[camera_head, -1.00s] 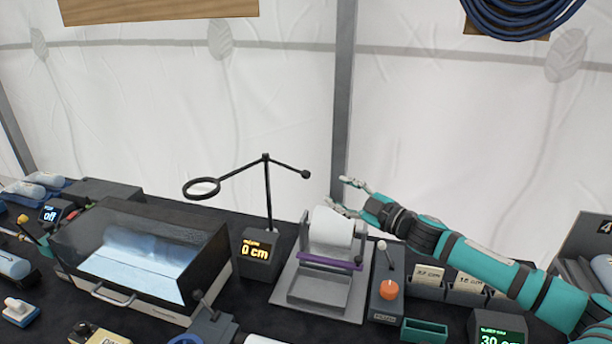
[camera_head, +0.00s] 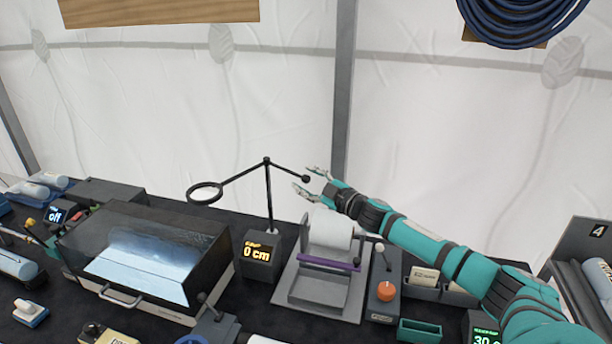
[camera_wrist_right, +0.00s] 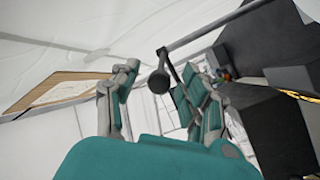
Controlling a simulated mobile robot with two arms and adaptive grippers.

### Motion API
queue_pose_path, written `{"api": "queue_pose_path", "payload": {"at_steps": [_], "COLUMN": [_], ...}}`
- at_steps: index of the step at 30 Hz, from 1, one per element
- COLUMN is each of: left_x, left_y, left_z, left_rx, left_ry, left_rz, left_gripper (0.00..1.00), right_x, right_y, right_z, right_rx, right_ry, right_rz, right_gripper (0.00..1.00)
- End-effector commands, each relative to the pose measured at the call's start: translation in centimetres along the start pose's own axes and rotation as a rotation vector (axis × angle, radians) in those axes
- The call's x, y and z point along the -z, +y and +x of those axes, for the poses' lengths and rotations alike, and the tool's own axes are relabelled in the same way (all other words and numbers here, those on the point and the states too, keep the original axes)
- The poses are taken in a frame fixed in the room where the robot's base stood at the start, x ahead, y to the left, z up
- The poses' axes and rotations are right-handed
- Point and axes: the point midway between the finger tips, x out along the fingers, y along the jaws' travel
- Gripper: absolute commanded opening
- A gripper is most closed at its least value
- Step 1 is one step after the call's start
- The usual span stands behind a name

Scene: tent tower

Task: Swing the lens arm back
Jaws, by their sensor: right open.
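The lens arm (camera_head: 240,176) is a thin black bar on top of an upright post (camera_head: 269,200). A ring lens (camera_head: 205,193) is on its left end and a round black knob (camera_head: 305,178) on its right end. The post rises from a dark box reading 0 cm (camera_head: 258,253). My right gripper (camera_head: 308,180) is open at the knob end, its fingers apart. In the right wrist view the knob (camera_wrist_right: 158,84) shows between the open fingers (camera_wrist_right: 155,90); I cannot tell whether they touch it. My left gripper is not in view.
A paper roll holder with a purple bar (camera_head: 330,262) stands below my right gripper. A lidded glass-fronted box (camera_head: 150,255) is at left. A lever box with an orange knob (camera_head: 386,290) and card holders (camera_head: 440,287) lie under my right arm.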

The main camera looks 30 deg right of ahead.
Motion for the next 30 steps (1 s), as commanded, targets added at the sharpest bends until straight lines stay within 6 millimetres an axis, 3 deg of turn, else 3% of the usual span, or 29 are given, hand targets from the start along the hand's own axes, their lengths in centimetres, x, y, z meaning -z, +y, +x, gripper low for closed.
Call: {"api": "queue_pose_path", "payload": {"at_steps": [13,23,30], "left_x": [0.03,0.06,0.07], "left_y": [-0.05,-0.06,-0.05], "left_z": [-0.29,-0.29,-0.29], "left_rx": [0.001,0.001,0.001], "left_ry": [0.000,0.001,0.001], "left_rz": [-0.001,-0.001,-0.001], "left_gripper": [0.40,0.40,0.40], "right_x": [0.04,0.04,0.04], "right_y": [-0.06,-0.04,-0.05], "right_z": [0.86,0.84,0.84], "right_rx": [0.001,0.001,0.001], "right_ry": [0.000,0.000,0.000], "right_rz": [-0.002,-0.001,-0.001], "right_gripper": [0.44,0.01,0.00]}}
